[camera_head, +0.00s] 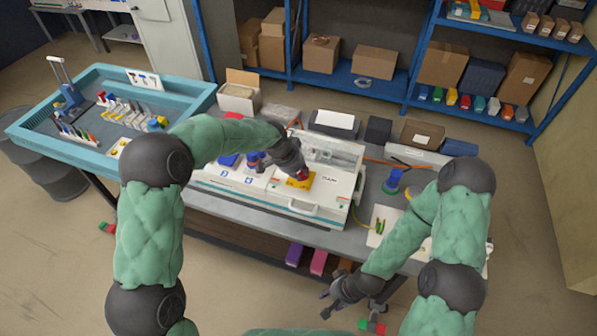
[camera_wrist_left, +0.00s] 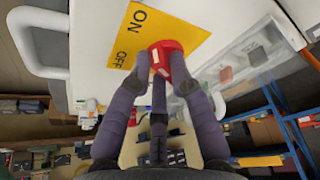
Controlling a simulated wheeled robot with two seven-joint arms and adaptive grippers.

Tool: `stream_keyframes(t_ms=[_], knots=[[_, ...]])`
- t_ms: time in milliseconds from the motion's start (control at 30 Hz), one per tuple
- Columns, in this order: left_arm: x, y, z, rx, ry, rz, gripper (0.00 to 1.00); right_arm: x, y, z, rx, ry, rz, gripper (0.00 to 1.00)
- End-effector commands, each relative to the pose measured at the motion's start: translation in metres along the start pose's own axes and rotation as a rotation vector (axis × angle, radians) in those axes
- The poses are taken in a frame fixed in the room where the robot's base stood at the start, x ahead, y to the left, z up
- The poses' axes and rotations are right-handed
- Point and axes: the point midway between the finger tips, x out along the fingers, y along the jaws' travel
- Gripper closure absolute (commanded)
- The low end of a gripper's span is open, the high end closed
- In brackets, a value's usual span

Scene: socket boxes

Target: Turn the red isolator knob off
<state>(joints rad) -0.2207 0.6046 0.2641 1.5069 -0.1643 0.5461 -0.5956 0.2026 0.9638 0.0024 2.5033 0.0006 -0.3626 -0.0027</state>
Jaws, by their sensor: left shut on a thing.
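The red isolator knob (camera_wrist_left: 171,57) sits on a yellow plate (camera_wrist_left: 188,28) marked ON and OFF in the left wrist view. My left gripper (camera_wrist_left: 165,78) has its dark fingers closed around the knob and hides part of it. In the head view the yellow plate (camera_head: 303,181) lies on the white socket box (camera_head: 335,196), with my left gripper (camera_head: 297,172) over it at the knob. Which mark the knob points to cannot be told. My right gripper (camera_head: 350,292) hangs in front of the bench's front edge, away from the box, with its fingers apart and nothing between them.
A clear lid (camera_head: 332,150) stands raised at the back of the box. A blue plug (camera_head: 394,179) stands on the bench to the right. A teal tray (camera_head: 95,152) with tools is at the left. Blue shelves with cardboard boxes (camera_head: 374,62) stand behind.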

Motion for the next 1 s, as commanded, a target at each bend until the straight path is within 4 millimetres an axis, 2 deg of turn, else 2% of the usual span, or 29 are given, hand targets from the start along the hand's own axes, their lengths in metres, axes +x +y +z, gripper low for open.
stream_keyframes(t_ms=[367,800,1000], knots=[[0.004,0.005,-0.002,-0.285,0.004,-0.123,1.0,0.026,0.009,-0.001,0.0,0.0,0.0,0.6],[0.007,0.01,-0.006,-0.649,0.004,-0.272,1.0,0.08,0.029,-0.003,0.0,0.0,0.0,0.6],[0.008,0.011,-0.009,-0.825,0.002,-0.345,1.0,0.098,0.035,-0.004,0.0,0.0,0.0,0.6]])
